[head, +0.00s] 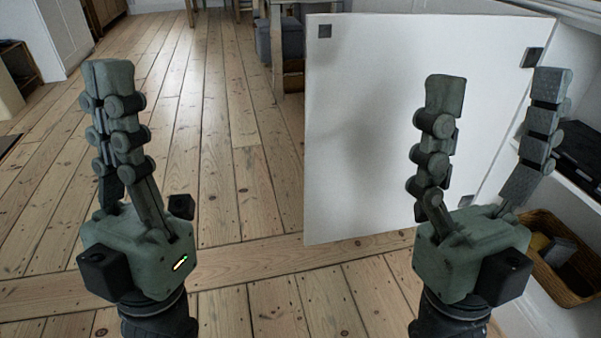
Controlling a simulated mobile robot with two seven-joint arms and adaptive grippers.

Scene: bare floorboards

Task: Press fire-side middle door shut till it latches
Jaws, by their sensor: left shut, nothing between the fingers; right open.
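The white cabinet door (365,120) stands swung wide open in the head view, hinged at its right edge on the white cabinet (580,35). My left gripper (108,75) is shut and empty, pointing up over the floorboards left of the door. My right gripper (497,85) is open and empty, in front of the door's right part and the cabinet opening. I cannot tell whether it touches the door. It hides part of the door's lower right. No latch can be made out.
Inside the open cabinet, a dark box-like device (570,152) lies on a shelf, with a wicker basket (555,290) below. A chair and grey seat (281,40) stand behind the door. The floorboards (235,150) at left and middle are clear.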

